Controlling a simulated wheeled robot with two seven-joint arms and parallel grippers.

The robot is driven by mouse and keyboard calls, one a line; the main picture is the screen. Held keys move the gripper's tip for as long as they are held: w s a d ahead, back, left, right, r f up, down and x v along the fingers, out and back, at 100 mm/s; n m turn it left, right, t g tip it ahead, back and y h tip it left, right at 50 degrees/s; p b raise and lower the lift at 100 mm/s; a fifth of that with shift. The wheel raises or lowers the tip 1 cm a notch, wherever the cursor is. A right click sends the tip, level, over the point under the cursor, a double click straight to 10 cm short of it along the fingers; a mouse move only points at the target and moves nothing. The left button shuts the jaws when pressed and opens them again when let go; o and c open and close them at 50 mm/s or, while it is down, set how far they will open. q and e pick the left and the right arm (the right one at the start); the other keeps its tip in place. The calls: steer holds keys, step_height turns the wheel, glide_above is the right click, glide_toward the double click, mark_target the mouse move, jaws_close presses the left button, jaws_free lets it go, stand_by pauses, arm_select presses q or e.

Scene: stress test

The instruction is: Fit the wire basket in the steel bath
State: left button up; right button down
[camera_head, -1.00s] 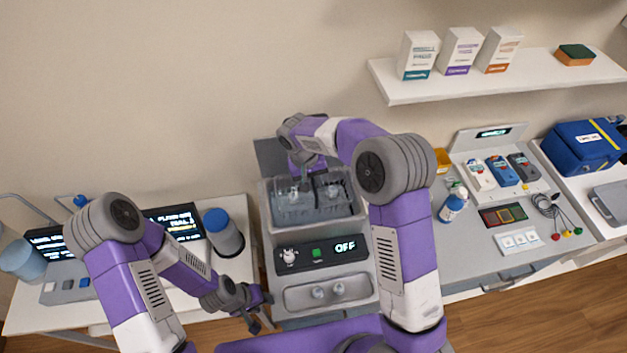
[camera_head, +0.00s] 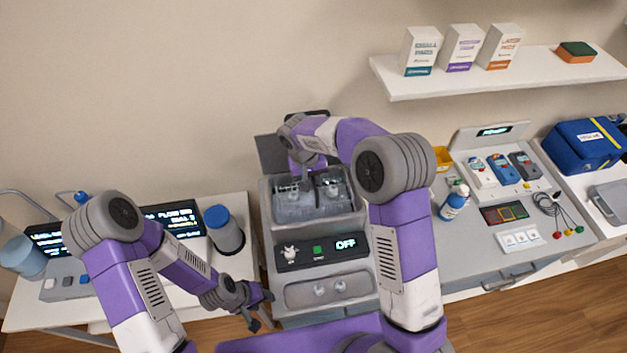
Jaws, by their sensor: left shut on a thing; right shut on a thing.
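The steel bath (camera_head: 365,222) stands in the middle, its front panel reading OFF. The wire basket (camera_head: 325,195) shows as a greyish, see-through shape within the bath opening. I cannot tell whether it is fully seated or tilted. My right gripper (camera_head: 301,181) reaches down over the back left of the opening and is shut on the basket, as far as I can see; its fingertips are partly hidden. My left gripper (camera_head: 263,311) is low at the bath's front left corner, apart from the basket. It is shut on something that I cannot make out.
A blue-capped container (camera_head: 224,232) stands close to the bath's left side. A dark panel (camera_head: 270,152) rises behind the bath. A shelf (camera_head: 480,79) with boxes hangs above.

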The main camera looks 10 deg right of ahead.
steer(key=shift+f+b, duration=1.45)
steer(key=shift+f, duration=0.3)
stand_by(2.2)
steer(key=shift+d+f+b, duration=0.1)
steer(key=shift+f+b, duration=0.8)
steer(key=shift+f, duration=0.15)
stand_by(1.8)
stand_by(0.4)
steer(key=c, duration=1.4)
jaws_free()
steer(key=shift+r, duration=0.15)
